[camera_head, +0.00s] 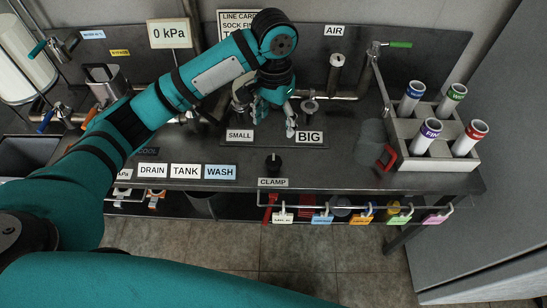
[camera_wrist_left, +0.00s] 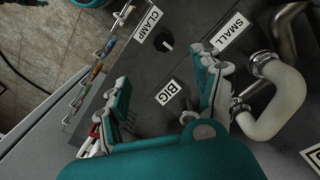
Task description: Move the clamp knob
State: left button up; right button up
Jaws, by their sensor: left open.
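The clamp knob (camera_head: 273,163) is a small black knob on the dark bench front, just above the CLAMP label (camera_head: 273,182). It also shows in the left wrist view (camera_wrist_left: 164,42), beside the CLAMP label and beyond the fingertips. My left gripper (camera_head: 273,122) is open and empty above the bench, near the SMALL and BIG labels, behind the knob. In the left wrist view its two fingers (camera_wrist_left: 165,72) are spread wide, with the BIG label between them. The gripper appears apart from the knob. My right gripper is not in view.
A grey rack (camera_head: 430,155) with several labelled tubes stands at the right, a red handle (camera_head: 386,158) beside it. Pipes and fittings (camera_head: 337,75) line the back. DRAIN, TANK and WASH labels (camera_head: 185,170) are left of the knob. Coloured tags (camera_head: 361,219) hang below the front edge.

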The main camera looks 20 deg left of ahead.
aim_at(273, 160)
pick_arm(q)
jog(key=f, duration=1.1)
jog(key=f+p, duration=0.1)
jog(key=f, duration=0.4)
jog(key=shift+w+a+f, duration=0.15)
jog(key=shift+a+f, duration=0.1)
jog(key=shift+a, duration=0.05)
jog(key=c, duration=1.2)
